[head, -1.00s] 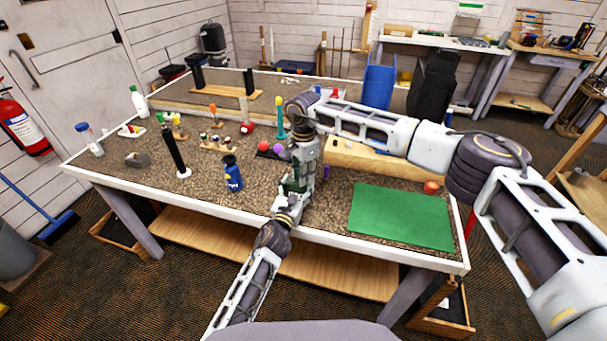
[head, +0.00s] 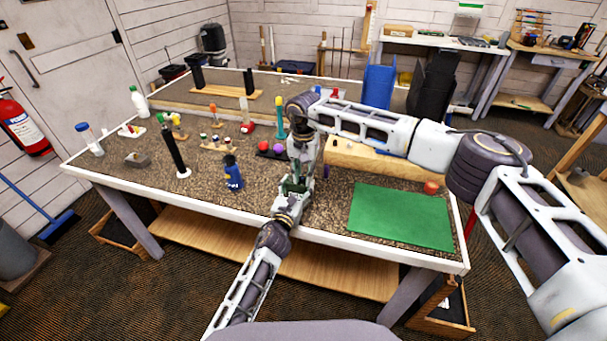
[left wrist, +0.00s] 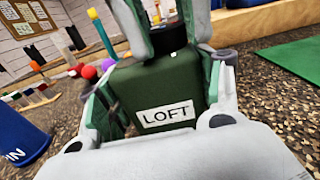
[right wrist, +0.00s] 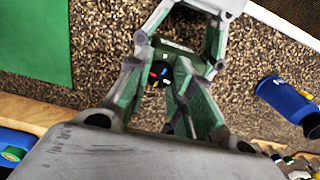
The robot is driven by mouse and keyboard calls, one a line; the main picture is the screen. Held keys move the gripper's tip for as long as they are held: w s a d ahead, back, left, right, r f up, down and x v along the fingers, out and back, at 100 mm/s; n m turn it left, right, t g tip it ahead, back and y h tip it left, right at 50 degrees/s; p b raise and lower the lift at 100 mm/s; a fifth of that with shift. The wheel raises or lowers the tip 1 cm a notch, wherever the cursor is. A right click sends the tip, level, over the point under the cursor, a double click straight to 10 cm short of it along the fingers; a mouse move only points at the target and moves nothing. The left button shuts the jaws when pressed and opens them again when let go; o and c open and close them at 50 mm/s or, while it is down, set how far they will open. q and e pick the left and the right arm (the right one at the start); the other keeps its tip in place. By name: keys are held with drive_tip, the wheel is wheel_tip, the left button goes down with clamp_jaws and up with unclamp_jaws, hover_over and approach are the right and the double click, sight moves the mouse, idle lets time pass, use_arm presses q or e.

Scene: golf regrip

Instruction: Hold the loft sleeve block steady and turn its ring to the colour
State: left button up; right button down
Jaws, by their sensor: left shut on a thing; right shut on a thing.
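The loft sleeve block is a green block with a white LOFT label (left wrist: 167,115), upright in the left wrist view. My left gripper (head: 293,186) is shut on its sides, low over the near part of the bench. A dark ring (left wrist: 170,38) sits on top of the block. My right gripper (head: 302,152) comes from above and is shut on the ring. In the right wrist view the dark ring top (right wrist: 158,76) shows small red and blue marks between the fingers. In the head view the grippers mostly hide block and ring.
A blue sleeve block (head: 233,177) stands left of the grippers, with a tall black post (head: 174,150) beyond it. A green mat (head: 400,217) lies to the right. Red and purple balls (head: 270,147) sit on a dark holder just behind.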

sight(303, 177)
use_arm(q)
drive_tip(key=shift+f, duration=0.1)
use_arm(e)
drive_tip(key=shift+n, duration=1.1)
drive_tip(key=c, duration=1.2)
unclamp_jaws()
drive_tip(key=shift+r, duration=0.2)
wheel_tip(303, 177, up, 12)
drive_tip(key=shift+f, duration=0.15)
use_arm(q)
drive_tip(key=o, duration=1.2)
